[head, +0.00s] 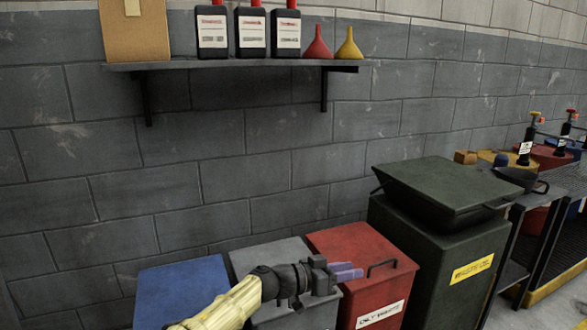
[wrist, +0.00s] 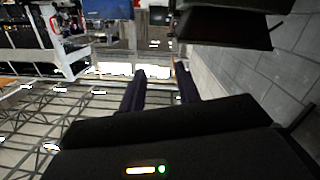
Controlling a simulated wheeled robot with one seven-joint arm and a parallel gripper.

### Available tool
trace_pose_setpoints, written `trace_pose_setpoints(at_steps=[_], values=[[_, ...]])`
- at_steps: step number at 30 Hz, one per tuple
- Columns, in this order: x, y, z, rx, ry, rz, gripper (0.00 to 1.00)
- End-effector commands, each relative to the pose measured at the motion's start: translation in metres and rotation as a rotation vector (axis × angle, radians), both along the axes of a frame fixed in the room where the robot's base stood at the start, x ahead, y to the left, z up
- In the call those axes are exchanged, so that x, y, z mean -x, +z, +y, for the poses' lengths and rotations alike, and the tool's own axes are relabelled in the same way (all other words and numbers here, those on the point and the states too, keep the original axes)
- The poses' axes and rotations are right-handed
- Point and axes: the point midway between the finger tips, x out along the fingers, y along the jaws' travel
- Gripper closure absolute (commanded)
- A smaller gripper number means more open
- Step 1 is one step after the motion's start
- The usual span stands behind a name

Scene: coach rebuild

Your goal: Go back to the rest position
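My gripper (head: 352,271) is in the lower middle of the head view, over the grey and red bins and in front of the wall. My pale yellow arm reaches to it from the bottom edge. In the wrist view, the two dark purple fingers (wrist: 160,70) stand apart with a clear gap between them. Nothing shows between the fingers, so the gripper is open and empty. It touches nothing that I can make out.
A blue bin (head: 180,290), a grey bin (head: 262,255) and a red bin (head: 345,243) stand along the wall. A taller dark green waste-oil bin (head: 435,235) stands to their right. A wall shelf (head: 235,65) holds bottles and funnels above. The wall between is bare.

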Motion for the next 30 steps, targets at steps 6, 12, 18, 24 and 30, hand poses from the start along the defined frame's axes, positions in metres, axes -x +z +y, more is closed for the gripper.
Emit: trace_pose_setpoints(at_steps=[6, 12, 18, 24, 30], values=[[0.012, -0.033, -0.042, -0.104, -0.063, 0.134, 0.67], [0.035, -0.078, -0.084, -0.256, -0.114, 0.31, 0.67], [0.08, -0.135, -0.117, -0.512, -0.12, 0.543, 0.67], [0.123, -0.167, -0.114, -0.758, -0.022, 0.72, 0.67], [0.157, -0.173, -0.092, -0.945, 0.166, 0.827, 0.67]])
